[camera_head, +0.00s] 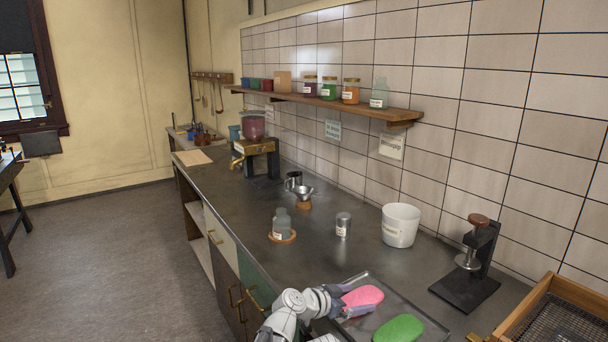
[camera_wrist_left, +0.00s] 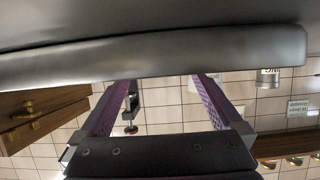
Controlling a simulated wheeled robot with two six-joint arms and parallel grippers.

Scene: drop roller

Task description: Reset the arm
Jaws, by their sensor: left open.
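My left gripper (camera_head: 352,298) is in the lower middle of the head view, over the left part of a dark metal tray (camera_head: 396,300). Its two fingers are spread apart, and nothing is seen held between them. In the left wrist view the purple-padded fingers (camera_wrist_left: 165,82) stand wide apart, with the tiled wall showing between them. A pink slab (camera_head: 364,296) is on the tray right at the fingertips; I cannot tell whether they touch it. A green slab (camera_head: 399,329) lies nearer the front. My right gripper is not in view.
A white bucket (camera_head: 400,226), a metal can (camera_head: 343,225) and a glass bottle (camera_head: 282,223) stand behind the tray. A black press (camera_head: 466,283) and a wooden frame with mesh (camera_head: 550,318) are to the right. A wall shelf (camera_head: 330,104) holds jars.

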